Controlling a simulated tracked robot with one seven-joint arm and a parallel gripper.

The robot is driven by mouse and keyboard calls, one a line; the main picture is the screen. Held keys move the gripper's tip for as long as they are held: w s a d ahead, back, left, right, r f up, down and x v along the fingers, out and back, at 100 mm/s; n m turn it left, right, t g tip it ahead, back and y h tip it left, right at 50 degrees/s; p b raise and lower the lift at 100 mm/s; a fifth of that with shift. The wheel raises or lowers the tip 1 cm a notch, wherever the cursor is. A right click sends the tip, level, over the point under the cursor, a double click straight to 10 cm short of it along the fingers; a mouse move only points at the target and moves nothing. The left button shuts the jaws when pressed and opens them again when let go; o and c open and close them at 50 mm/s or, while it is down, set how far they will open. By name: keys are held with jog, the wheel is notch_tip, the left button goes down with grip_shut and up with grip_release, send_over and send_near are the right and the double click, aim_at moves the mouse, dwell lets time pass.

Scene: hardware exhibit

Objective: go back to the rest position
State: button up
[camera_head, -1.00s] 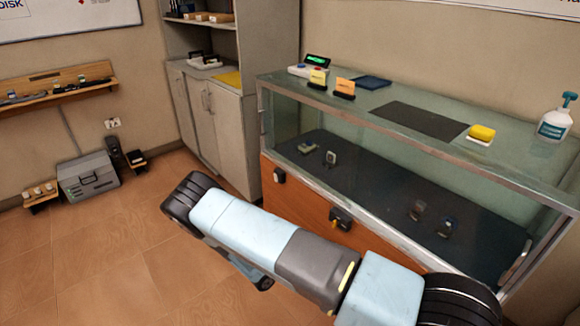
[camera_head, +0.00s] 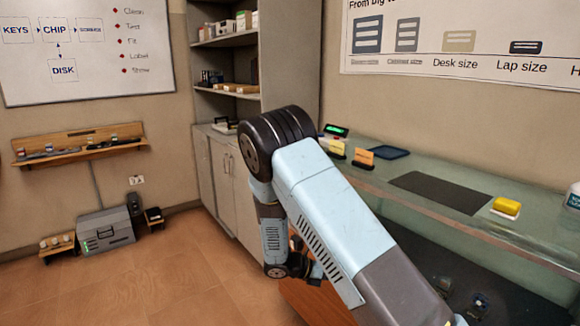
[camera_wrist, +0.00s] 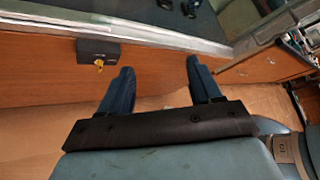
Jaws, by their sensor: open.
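My gripper (camera_wrist: 158,82) is open and empty in the wrist view, its two dark blue fingers spread wide apart. It points toward the orange wooden front (camera_wrist: 160,68) of the glass display case, with nothing between the fingers. A black lock box with a yellow key (camera_wrist: 98,52) sits on that front, left of the left finger and apart from it. In the head view my pale blue arm is raised and bent at a black elbow, its forearm hanging down in front of the case. The fingers cannot be made out clearly in the head view.
The glass display case (camera_head: 440,182) stands at the right, with a yellow block (camera_head: 507,206), dark mat (camera_head: 440,192) and small signs on top. A grey cabinet (camera_head: 238,188) stands behind my arm.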

jog(key=s+d+r+m+g+y, duration=0.1)
jog(key=s+d+r+m+y, duration=0.15)
jog(key=r+m, duration=0.4)
jog(key=s+d+r+m+y, duration=0.2)
jog(key=s+r+m+y, duration=0.15)
jog(key=r, duration=0.55)
jog(key=s+d+r+m+g+y, duration=0.1)
jog(key=s+d+r+m+y, duration=0.15)
jog(key=s+r+m, duration=0.4)
jog(key=s+d+r+m+t+y, duration=0.1)
jog(key=s+r+m+t+y, duration=0.3)
jog(key=s+r+m, duration=0.7)
jog(key=shift+s+d+r+t+y, duration=0.3)
jog(key=shift+s+r+t, duration=0.8)
jog(key=shift+s+r, duration=1.6)
jog(key=shift+m, duration=0.25)
